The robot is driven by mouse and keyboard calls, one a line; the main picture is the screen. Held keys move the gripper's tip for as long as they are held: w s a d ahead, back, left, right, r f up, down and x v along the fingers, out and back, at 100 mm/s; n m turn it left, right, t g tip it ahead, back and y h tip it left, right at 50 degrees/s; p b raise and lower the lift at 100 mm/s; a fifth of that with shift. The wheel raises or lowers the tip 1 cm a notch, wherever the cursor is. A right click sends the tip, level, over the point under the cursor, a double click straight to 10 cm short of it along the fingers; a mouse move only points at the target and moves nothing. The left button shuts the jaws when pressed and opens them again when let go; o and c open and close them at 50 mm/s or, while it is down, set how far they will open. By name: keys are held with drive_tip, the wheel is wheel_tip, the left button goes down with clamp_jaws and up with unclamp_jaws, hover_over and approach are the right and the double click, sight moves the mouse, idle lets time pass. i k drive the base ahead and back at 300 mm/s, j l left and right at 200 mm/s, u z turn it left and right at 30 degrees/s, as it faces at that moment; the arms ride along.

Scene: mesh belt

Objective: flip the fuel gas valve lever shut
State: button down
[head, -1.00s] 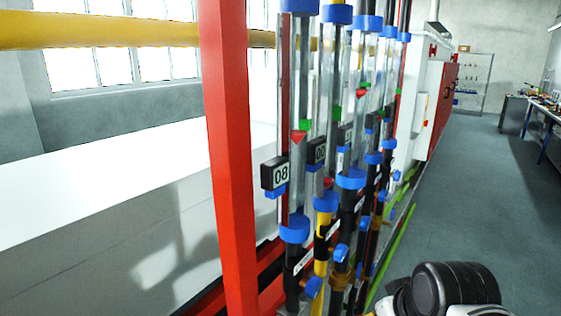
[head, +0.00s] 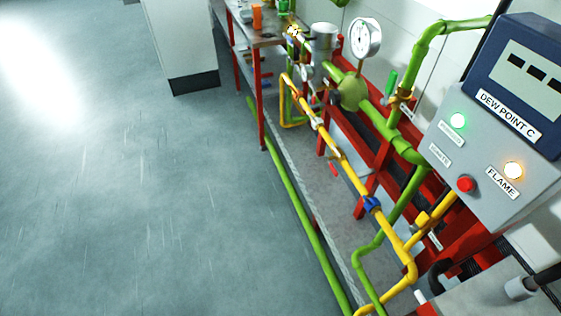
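A yellow pipe (head: 347,168) slants down across the right half of the head view. It carries a blue piece (head: 371,204) that may be a valve part or lever. I cannot tell which part is the fuel gas valve lever or how it is set. A green lever (head: 390,83) stands by a brass fitting (head: 402,98) on the green pipework. A small red bar (head: 332,170) shows below the yellow pipe. My gripper is not in view.
A grey box (head: 470,150) labelled DEW POINT C and FLAME has lit green and amber lamps and a red button (head: 466,184). A round gauge (head: 365,37) tops the green pipe (head: 380,126). A bench (head: 250,38) stands behind. The floor at left (head: 130,190) is clear.

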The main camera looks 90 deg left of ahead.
sight(335, 172)
drive_tip(key=u, duration=2.65)
drive_tip(key=i+j+z, duration=0.2)
drive_tip(key=i+j, duration=0.2)
